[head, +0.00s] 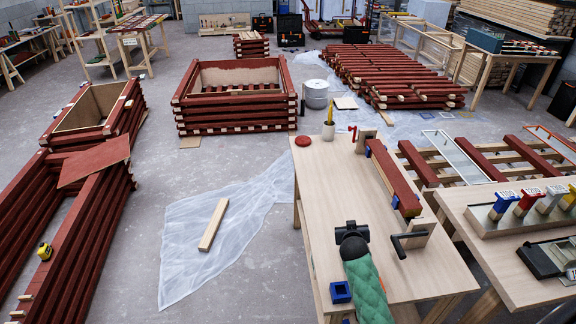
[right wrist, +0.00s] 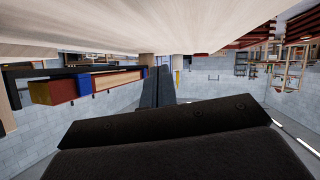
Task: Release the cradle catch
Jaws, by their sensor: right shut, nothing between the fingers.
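A long red batten (head: 393,178) lies along the right side of the wooden bench, with blue pieces at its sides. By its near end is a wooden block (head: 418,234) with a black lever handle (head: 405,240), perhaps the cradle catch. My right gripper (head: 352,228), black on a green-sleeved arm, is left of the lever and apart from it, over the bench. Its fingers are shut and empty in the right wrist view (right wrist: 158,88). That view is upside down and shows the batten (right wrist: 112,80) at left. My left gripper is not in view.
A blue box (head: 340,292) sits near the bench's front left. A red disc (head: 303,141), a yellow brush-like item (head: 328,128) and a small red fitting (head: 353,132) are at its far end. Several coloured-handled tools (head: 530,200) stand on the right bench. The bench's left middle is clear.

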